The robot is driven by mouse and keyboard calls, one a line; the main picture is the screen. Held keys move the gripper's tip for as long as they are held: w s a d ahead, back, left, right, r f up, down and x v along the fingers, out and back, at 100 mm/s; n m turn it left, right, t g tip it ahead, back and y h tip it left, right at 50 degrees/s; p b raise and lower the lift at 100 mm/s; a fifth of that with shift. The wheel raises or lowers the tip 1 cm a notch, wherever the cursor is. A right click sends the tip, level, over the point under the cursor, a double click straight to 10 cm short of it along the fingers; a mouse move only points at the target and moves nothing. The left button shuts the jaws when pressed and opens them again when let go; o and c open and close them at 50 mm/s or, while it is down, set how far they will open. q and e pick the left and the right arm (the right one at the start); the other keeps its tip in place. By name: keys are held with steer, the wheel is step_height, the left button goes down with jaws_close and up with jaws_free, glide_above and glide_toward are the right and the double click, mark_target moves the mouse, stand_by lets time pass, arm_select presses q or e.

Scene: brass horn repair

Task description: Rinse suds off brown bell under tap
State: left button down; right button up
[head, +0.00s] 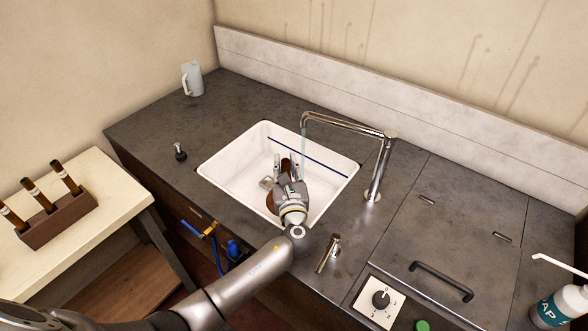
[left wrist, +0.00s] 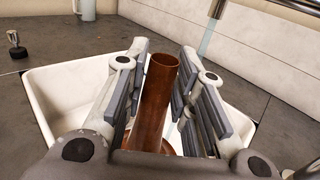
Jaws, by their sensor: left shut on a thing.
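The brown bell (head: 271,203) is in the white sink (head: 225,169), mostly hidden behind my left gripper (head: 287,166) in the head view. In the left wrist view its brown tube (left wrist: 155,95) stands up between the two fingers, with part of the flare (left wrist: 190,149) below. My left gripper is shut on the bell. The tap (head: 345,124) arches over the sink from the right, and a thin pale stream (head: 304,136) falls from its spout. In the left wrist view the stream (left wrist: 204,42) is behind and right of the tube. I cannot make out suds. My right gripper is not in view.
A grey jug (head: 192,78) stands at the counter's back left. A small black-based fitting (head: 180,152) is left of the sink, and a short metal fitting (head: 329,254) is at its front right. A soap bottle (head: 560,305) stands far right. The left counter (head: 145,128) is mostly clear.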

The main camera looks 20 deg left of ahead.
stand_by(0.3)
arm_select(q)
steer(key=s+r+p, duration=0.4)
steer(key=s+p, duration=0.1)
steer(key=p, duration=0.1)
steer(key=shift+a, duration=0.35)
stand_by(0.5)
